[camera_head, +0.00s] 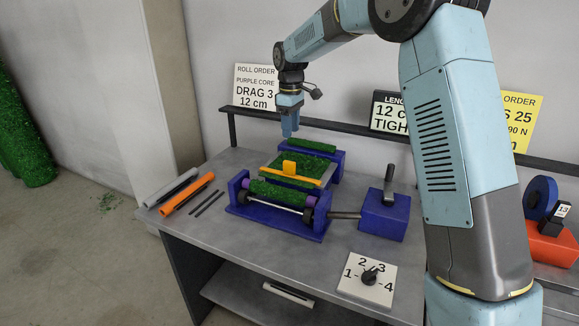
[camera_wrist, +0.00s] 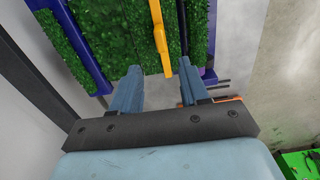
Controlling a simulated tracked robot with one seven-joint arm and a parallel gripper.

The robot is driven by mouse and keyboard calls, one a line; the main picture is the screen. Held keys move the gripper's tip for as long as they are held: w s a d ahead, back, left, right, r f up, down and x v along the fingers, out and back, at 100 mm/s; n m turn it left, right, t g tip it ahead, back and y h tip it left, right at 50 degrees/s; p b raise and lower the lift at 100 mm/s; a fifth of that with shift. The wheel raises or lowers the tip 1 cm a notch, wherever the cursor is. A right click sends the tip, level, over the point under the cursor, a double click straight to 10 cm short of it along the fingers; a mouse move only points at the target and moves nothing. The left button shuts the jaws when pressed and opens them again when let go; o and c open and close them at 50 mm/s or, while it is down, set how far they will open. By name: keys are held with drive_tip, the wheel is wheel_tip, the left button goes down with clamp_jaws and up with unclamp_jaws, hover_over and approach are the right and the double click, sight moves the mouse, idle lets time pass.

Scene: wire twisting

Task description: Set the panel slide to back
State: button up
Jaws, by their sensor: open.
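The yellow slide bar (camera_head: 289,167) with a raised tab crosses the blue machine, between the front rollers and the green flat bed (camera_head: 305,160). In the wrist view the yellow bar (camera_wrist: 160,35) runs up from between my fingers, with green turf on both sides. My gripper (camera_head: 290,132) points down above the back left part of the machine, clear of the bar in the head view. In the wrist view my gripper (camera_wrist: 157,75) has two blue fingers spread apart with nothing held between them. How far the fingertips are above the bar cannot be told.
The blue frame (camera_head: 236,195) holds a green roll in front and another at the back. A blue crank box (camera_head: 385,215) stands right, a dial plate (camera_head: 350,285) front right. Orange and grey tubes (camera_head: 187,195) lie left. A dark rail (camera_head: 330,140) runs behind.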

sight(289, 161)
drive_tip(key=f, duration=1.4)
drive_tip(key=shift+w+a+f, duration=0.15)
drive_tip(key=shift+w+a, duration=0.05)
drive_tip(key=shift+c, duration=0.3)
clamp_jaws()
